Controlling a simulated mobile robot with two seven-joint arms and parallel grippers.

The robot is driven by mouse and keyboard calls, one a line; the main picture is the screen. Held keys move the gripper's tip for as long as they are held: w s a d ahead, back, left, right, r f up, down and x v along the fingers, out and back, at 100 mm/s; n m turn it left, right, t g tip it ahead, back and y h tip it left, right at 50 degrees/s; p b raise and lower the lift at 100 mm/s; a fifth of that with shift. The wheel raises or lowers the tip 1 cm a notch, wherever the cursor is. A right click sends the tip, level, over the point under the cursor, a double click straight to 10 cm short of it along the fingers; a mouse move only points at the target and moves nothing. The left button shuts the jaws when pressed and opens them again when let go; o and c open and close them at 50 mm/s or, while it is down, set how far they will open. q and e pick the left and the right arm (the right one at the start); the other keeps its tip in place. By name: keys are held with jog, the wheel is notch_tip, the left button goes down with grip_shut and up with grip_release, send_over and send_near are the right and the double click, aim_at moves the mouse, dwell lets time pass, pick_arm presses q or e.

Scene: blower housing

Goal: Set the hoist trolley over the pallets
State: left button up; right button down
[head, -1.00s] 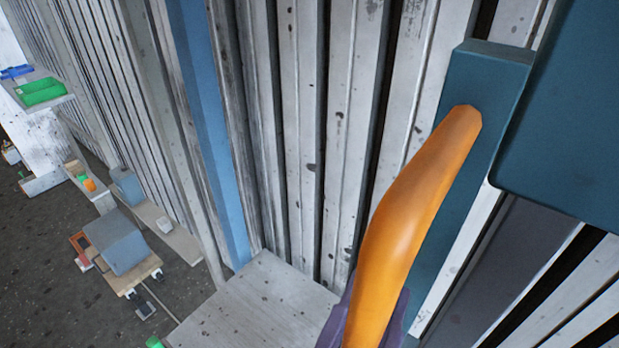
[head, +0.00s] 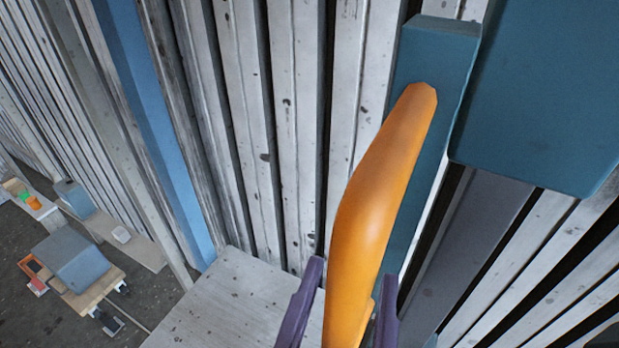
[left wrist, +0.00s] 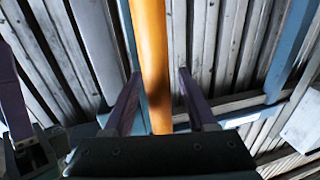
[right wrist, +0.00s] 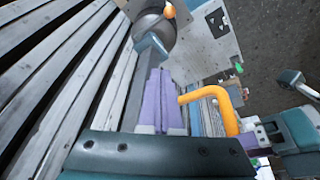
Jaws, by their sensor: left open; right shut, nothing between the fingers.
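A thick orange bent handle (head: 380,215) stands out from a teal box (head: 435,55) on the ribbed wall. My left gripper (head: 352,268) is open, with one purple finger on each side of the handle's lower end. In the left wrist view the handle (left wrist: 152,60) runs between the spread fingers, with gaps on both sides. In the right wrist view, my right gripper (right wrist: 160,72) is shut and empty, left of the handle (right wrist: 215,93) and apart from it. I cannot make out the hoist trolley or pallets for certain.
A larger teal block (head: 540,110) juts out at the upper right. A blue post (head: 150,130) stands against the wall, beside a pale ledge (head: 230,300). A wooden cart (head: 95,292) with a grey box (head: 70,258) stands on the dark floor far left.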

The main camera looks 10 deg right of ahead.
pick_arm(q)
jog(key=b+v, duration=0.2)
jog(key=v, duration=0.8)
pick_arm(e)
notch_tip(320, 180, down, 2)
jog(key=shift+f, duration=0.1)
pick_arm(q)
jog(key=shift+d, duration=0.1)
pick_arm(e)
jog(key=c, duration=1.5)
grip_release()
